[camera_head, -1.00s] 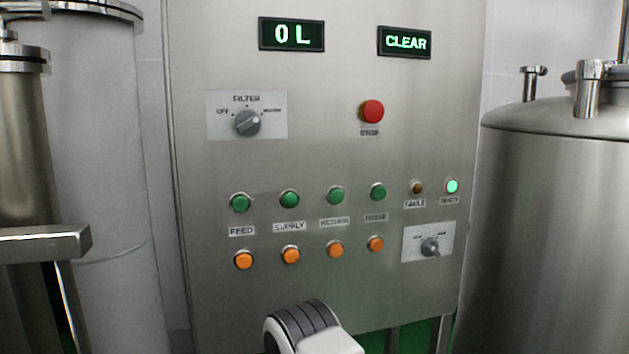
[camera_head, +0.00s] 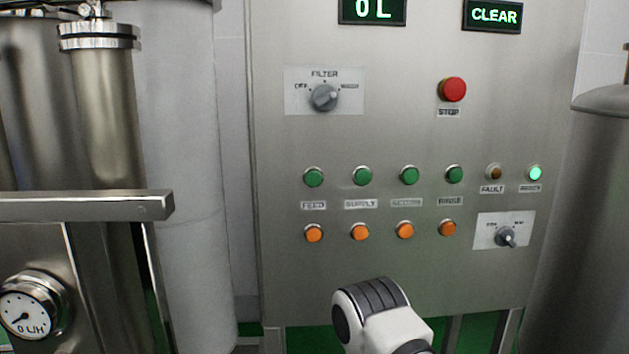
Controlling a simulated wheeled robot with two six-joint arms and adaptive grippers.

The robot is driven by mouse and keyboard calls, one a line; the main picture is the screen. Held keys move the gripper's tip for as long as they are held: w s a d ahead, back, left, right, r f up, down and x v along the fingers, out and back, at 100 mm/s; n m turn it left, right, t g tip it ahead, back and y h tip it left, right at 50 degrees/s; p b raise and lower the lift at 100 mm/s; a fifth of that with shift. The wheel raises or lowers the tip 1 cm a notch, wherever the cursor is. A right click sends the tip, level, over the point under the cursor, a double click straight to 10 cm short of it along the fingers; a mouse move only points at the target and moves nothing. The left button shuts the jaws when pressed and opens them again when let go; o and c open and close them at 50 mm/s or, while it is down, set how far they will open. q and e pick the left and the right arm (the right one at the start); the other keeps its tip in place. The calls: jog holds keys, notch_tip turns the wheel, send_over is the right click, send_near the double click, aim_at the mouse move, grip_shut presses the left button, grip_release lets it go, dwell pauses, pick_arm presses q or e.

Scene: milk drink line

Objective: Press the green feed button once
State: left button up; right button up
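The green feed button (camera_head: 314,177) is the leftmost of the green buttons on the steel control panel (camera_head: 290,280). The FEED label (camera_head: 313,205) sits below it, with an orange button (camera_head: 314,233) under the label. Nothing touches or covers the feed button. A white and dark grey link of my arm shows at the bottom centre, below the buttons. Neither of my grippers is in view.
More green buttons, such as supply (camera_head: 362,176), stand to the right. A red stop button (camera_head: 452,89) and a filter knob (camera_head: 323,97) are above. Steel tanks and a rail (camera_head: 90,207) with a gauge (camera_head: 27,312) stand left; another tank (camera_head: 590,230) stands right.

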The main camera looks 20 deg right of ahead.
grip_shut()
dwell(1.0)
